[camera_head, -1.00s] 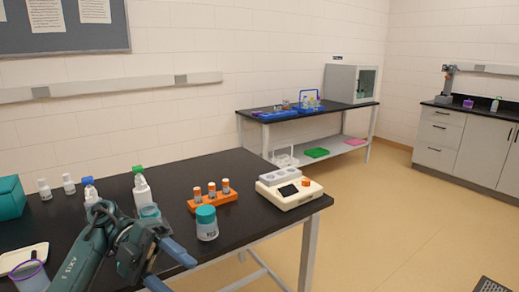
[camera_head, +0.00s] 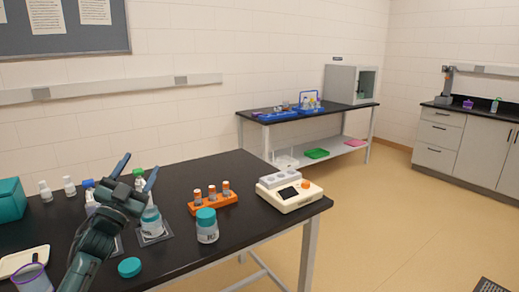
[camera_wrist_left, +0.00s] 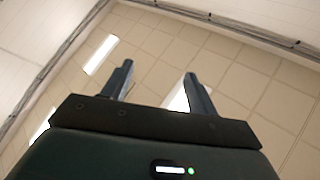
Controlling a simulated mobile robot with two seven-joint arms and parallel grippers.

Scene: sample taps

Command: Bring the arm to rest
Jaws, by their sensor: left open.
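My left gripper (camera_head: 137,170) is raised over the left part of the black table (camera_head: 262,238), its two fingers spread apart and pointing up. Nothing is between the fingers. In the left wrist view the open fingers (camera_wrist_left: 160,85) point toward the ceiling, with nothing between them. My left arm comes in from the lower left and hides part of the bottles behind it. My right gripper is not in view.
Near the arm are a jar on a dark square (camera_head: 152,225), a teal lid (camera_head: 130,267), a teal-capped jar (camera_head: 207,228) and an orange vial rack (camera_head: 213,203). A white device (camera_head: 289,193) stands at the right end. A teal box (camera_head: 11,200) is at the left.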

